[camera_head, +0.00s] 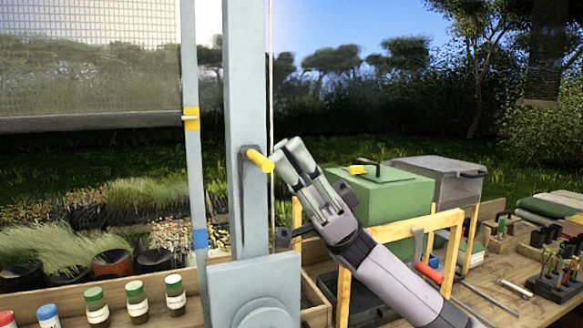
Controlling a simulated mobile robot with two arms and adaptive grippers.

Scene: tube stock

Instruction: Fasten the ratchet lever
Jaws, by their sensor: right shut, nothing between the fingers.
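The ratchet lever has a yellow grip (260,160) and a dark arm. It is mounted on a tall pale grey post (248,60), with the grip sticking out toward the right of the post. My right gripper (286,155) is shut and empty, its fingertips just right of the yellow grip. I cannot tell whether the fingertips touch the grip. My left gripper is not in view.
A thinner grey pole (191,70) with yellow and blue bands stands left of the post. A green box (405,192) and a wooden frame (455,250) stand behind my right arm. Several capped bottles (135,302) line the lower left. A workbench with tools is at the right.

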